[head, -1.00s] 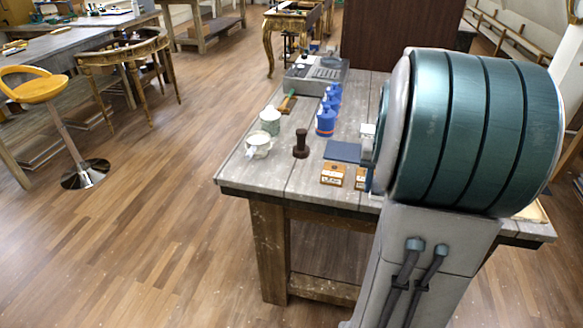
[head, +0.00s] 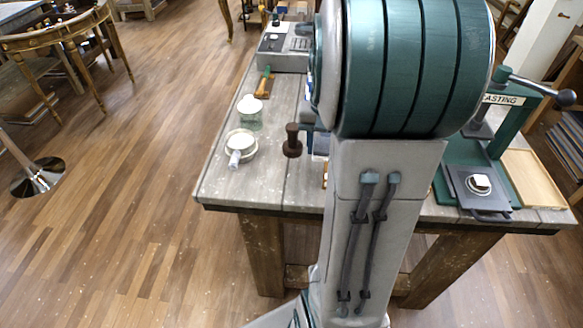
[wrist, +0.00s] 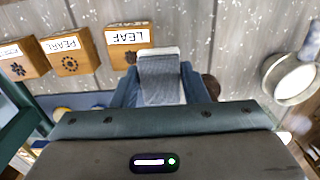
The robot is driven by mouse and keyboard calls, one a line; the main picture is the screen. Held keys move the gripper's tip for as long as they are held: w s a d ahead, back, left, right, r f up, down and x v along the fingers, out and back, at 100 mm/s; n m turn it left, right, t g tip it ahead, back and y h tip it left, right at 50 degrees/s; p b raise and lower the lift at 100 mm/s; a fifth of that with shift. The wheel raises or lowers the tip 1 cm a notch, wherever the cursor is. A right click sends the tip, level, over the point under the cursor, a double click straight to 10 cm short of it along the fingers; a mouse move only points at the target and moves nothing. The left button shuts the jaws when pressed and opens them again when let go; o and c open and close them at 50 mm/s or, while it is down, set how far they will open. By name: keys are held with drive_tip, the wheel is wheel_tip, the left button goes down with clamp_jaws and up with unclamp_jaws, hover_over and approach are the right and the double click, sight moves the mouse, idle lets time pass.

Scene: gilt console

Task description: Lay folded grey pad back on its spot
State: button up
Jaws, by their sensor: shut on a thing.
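The folded grey pad (wrist: 162,72), with a pale far edge, is in my gripper (wrist: 160,88) in the wrist view. The blue fingers are shut on it from both sides. It is over the grey plank table (wrist: 195,38), beside the wooden block marked LEAF (wrist: 128,40); I cannot tell its height above the table. In the head view my arm hides the gripper and pad. The pad's spot cannot be made out.
Wooden blocks, including PEARL (wrist: 70,54), stand left of the pad. A green press (head: 500,150) and wooden tray (head: 537,176) are right.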

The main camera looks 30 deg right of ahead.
hover_over(293, 181)
wheel_tip(293, 181, down, 4)
drive_tip(key=shift+p, duration=0.35)
drive_tip(key=shift+f, duration=2)
drive_tip(key=shift+f, duration=0.15)
drive_tip(key=o, duration=0.9)
